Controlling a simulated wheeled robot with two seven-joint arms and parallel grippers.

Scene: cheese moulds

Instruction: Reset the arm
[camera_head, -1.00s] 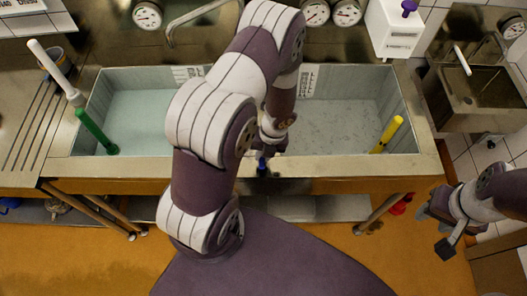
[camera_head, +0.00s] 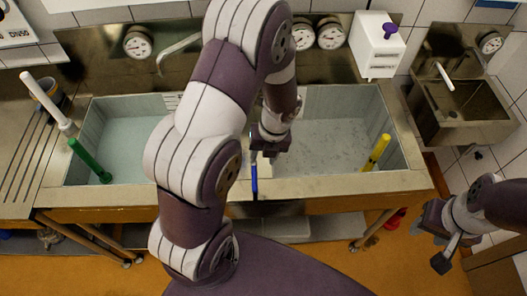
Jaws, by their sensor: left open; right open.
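My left arm comes up through the middle of the head view and bends down to my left gripper (camera_head: 264,150). That gripper is open, over the divider between the two sink basins. A blue-handled tool (camera_head: 254,180) shows just below it, at the sink's front rim; whether they touch is unclear. My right gripper (camera_head: 432,236) is open and empty at the right, in front of the sink's right end and over the floor.
The left basin holds a green-handled tool (camera_head: 90,161) and the right basin a yellow-handled one (camera_head: 377,153). A white-handled tool (camera_head: 47,101) stands at the left. Gauges (camera_head: 330,33) line the back. A small sink (camera_head: 462,108) is at the right.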

